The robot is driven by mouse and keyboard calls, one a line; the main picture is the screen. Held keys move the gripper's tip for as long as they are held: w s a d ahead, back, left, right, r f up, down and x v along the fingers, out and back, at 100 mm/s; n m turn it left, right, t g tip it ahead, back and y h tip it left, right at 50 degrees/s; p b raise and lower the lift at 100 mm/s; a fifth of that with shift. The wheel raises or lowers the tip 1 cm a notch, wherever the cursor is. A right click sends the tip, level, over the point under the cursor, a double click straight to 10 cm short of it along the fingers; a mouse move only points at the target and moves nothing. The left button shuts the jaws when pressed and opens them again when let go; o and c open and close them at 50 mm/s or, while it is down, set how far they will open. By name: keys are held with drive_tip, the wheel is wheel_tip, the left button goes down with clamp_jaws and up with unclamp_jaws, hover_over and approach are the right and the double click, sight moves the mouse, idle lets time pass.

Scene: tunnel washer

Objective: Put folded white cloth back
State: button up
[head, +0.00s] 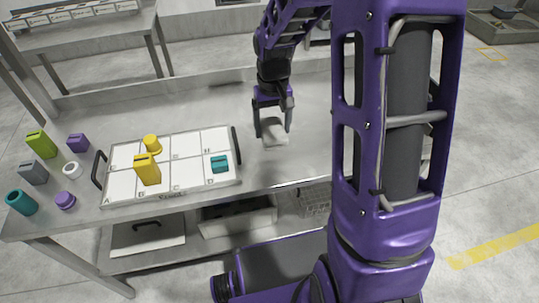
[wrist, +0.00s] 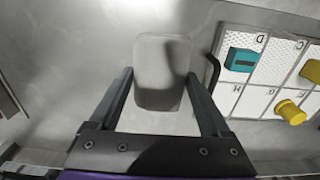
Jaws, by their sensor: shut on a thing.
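The folded white cloth (head: 275,139) is a pale, flat, rounded rectangle at the metal table, right of the tray in the head view. In the wrist view the cloth (wrist: 163,60) shows light grey between my fingers, its near part shaded. My gripper (head: 273,133) points down and is shut on the cloth, with one finger at each side. In the wrist view my gripper (wrist: 160,76) spans its width. I cannot tell whether the cloth touches the tabletop.
A white lettered tray (head: 205,188) with black handles holds a teal block (head: 219,164), a yellow block (head: 147,169) and a yellow cylinder (head: 152,143). Several coloured pieces, including a green block (head: 41,144), stand left of it. The tabletop (head: 200,105) behind the tray is clear.

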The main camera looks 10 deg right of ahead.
sight(273, 128)
wheel_tip(273, 128, down, 8)
drive_tip(key=shift+f+b, duration=0.15)
drive_tip(key=shift+b, duration=0.3)
drive_tip(key=shift+f, duration=0.1)
drive_tip(key=o, duration=1.1)
drive_tip(key=shift+o, duration=0.2)
wheel_tip(273, 128, up, 12)
drive_tip(key=shift+r+p, duration=0.1)
drive_tip(key=shift+p, duration=0.7)
